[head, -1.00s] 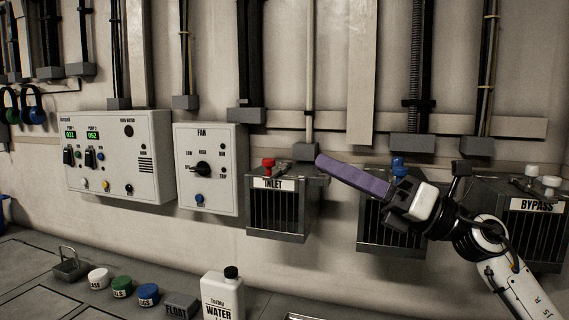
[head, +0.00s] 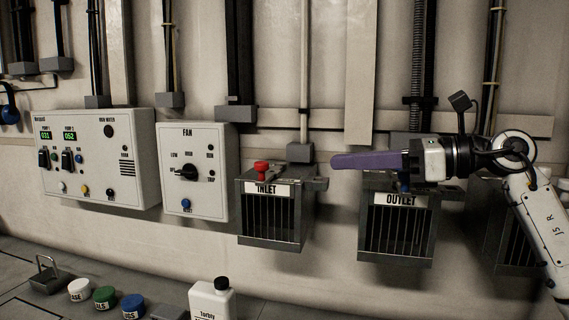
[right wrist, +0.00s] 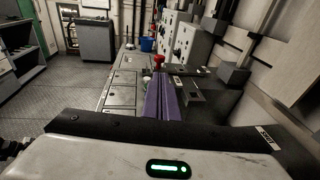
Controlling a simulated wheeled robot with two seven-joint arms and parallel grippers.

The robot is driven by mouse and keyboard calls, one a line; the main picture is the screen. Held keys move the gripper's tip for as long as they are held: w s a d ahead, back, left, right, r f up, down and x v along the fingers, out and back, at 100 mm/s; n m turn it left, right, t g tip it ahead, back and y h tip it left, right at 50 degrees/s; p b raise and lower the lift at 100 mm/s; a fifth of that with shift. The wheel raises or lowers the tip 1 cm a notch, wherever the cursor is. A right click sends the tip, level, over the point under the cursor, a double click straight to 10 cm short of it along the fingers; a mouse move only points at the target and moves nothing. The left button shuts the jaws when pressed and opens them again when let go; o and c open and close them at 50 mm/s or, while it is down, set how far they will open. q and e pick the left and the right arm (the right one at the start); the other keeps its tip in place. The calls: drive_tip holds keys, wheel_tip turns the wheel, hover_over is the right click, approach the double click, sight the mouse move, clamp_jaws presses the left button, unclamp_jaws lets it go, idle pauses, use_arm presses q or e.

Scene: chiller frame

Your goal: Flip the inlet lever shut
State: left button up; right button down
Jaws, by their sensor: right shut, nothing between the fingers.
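The inlet box (head: 270,222) is a dark grey barred box on the wall, with an INLET label on its front top edge. A red knob (head: 261,168) stands over the label; it also shows in the right wrist view (right wrist: 159,61), just beyond my fingertips. I cannot tell the lever's exact angle. My right gripper (head: 335,161) has long purple fingers, shut and empty. It lies nearly level, pointing left, with its tips right of the inlet box's top and apart from the red knob. My left gripper is not in view.
The outlet box (head: 395,235) hangs below my right gripper, its blue knob (head: 404,186) partly hidden. A fan panel (head: 195,150) and a pump panel (head: 98,160) are to the left. A white bottle (head: 212,302) and several coloured caps stand on the bench below.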

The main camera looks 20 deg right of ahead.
drive_tip(key=p+x, duration=0.2)
drive_tip(key=x, duration=1)
drive_tip(key=shift+w+a, duration=0.2)
drive_tip(key=shift+a, duration=0.05)
